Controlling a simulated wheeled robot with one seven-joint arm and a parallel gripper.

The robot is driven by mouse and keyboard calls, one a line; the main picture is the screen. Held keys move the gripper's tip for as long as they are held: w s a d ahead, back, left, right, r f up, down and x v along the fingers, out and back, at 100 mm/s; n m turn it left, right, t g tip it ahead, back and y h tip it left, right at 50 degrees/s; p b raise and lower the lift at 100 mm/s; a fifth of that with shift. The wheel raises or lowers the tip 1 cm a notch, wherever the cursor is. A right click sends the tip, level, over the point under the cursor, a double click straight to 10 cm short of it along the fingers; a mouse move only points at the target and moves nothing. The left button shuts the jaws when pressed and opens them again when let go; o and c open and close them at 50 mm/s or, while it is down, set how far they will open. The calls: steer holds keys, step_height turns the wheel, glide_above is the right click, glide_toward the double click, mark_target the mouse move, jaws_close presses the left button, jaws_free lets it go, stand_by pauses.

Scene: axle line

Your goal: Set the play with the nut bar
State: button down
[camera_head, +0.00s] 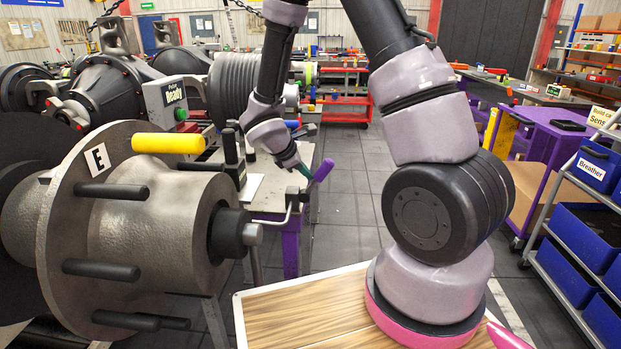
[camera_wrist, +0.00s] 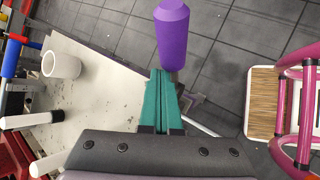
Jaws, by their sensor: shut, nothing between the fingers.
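The nut bar has a purple handle (camera_head: 322,171) and a bent metal rod that runs down and left toward the end of the grey hub (camera_head: 165,225). A dark cylindrical piece (camera_head: 230,233) sticks out of the hub's end; I cannot tell exactly how the bar joins it. My gripper (camera_head: 304,170) has its teal fingers shut and empty, beside the handle. In the wrist view the purple handle (camera_wrist: 172,38) lies just beyond the shut fingertips (camera_wrist: 163,75), not between them.
A yellow sleeve (camera_head: 168,143) covers one of the hub's studs, near an E plate (camera_head: 97,159). A box reading Ready (camera_head: 172,100) stands behind. A bench with a pale top (camera_wrist: 105,100) lies below my gripper, holding a white cup (camera_wrist: 62,65). Blue bins (camera_head: 585,240) stand at right.

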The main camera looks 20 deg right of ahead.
steer(key=shift+s+d+f, duration=0.2)
steer(key=shift+d+f, duration=0.1)
steer(key=shift+d, duration=0.15)
steer(key=shift+s+d+f, duration=0.15)
steer(key=shift+d+f, duration=0.1)
steer(key=shift+d, duration=0.2)
stand_by(1.0)
stand_by(0.5)
steer(key=shift+w+a+r, duration=0.25)
steer(key=shift+a+r, duration=0.15)
steer(key=shift+a, duration=0.2)
steer(key=shift+w+a+r, duration=0.25)
steer(key=shift+a+r, duration=0.1)
steer(key=shift+a, duration=0.3)
steer(key=shift+w+a+r, duration=0.25)
steer(key=shift+a+r, duration=0.15)
steer(key=shift+a, duration=0.2)
steer(key=shift+w+a+r, duration=0.3)
steer(key=shift+a+r, duration=0.1)
steer(key=shift+a, duration=0.3)
steer(key=shift+w+a+r, duration=0.25)
steer(key=shift+a+r, duration=0.2)
steer(key=shift+a, duration=0.2)
steer(key=shift+w+a+r, duration=0.3)
steer(key=shift+a+r, duration=0.1)
steer(key=shift+a, duration=0.3)
